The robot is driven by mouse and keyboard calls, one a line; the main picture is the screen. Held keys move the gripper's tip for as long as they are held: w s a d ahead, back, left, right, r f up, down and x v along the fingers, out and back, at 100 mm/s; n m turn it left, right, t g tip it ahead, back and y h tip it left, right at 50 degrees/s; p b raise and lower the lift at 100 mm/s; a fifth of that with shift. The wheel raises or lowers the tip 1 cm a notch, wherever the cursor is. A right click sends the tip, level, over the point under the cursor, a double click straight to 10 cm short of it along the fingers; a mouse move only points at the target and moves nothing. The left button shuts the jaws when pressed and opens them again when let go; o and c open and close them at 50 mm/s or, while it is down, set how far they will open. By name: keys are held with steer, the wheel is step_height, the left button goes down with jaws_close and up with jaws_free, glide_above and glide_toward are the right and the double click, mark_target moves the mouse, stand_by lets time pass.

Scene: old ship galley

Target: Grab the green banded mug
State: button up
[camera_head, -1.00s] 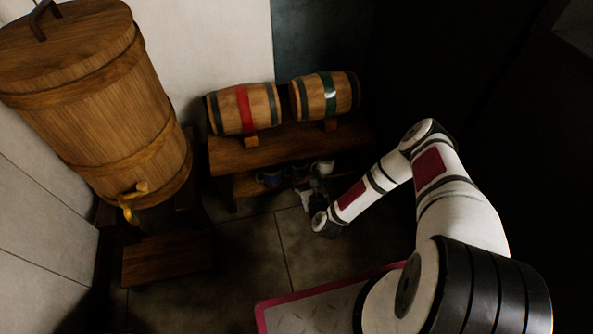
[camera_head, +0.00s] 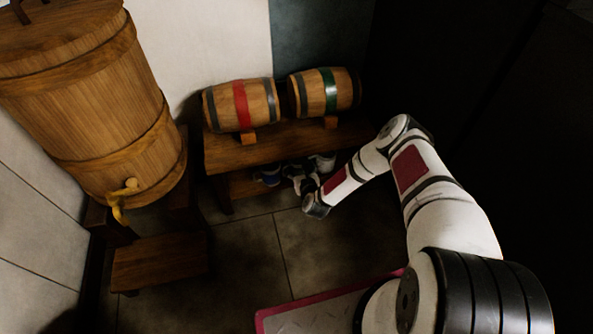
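Mugs stand in shadow on the lower shelf of a wooden bench. A dark bluish mug (camera_head: 268,176) is at the left, and a pale mug (camera_head: 323,161) is at the right. I cannot make out a green band on either. My gripper (camera_head: 299,178) reaches in at the shelf front, between these two mugs in the picture. It hides whatever is behind it. The fingers are small and dark, so I cannot tell whether they are open or touching a mug.
The bench (camera_head: 250,150) carries a red-banded keg (camera_head: 241,104) and a green-banded keg (camera_head: 325,91) above the shelf. A large wooden barrel (camera_head: 95,105) with a yellow tap (camera_head: 122,197) stands left, a low wooden step (camera_head: 160,262) before it. Tiled floor (camera_head: 245,255) is clear.

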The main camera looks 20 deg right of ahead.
mark_target(300, 169)
steer(key=shift+b+x, duration=0.65)
steer(key=shift+x, duration=0.85)
steer(key=c, duration=0.9)
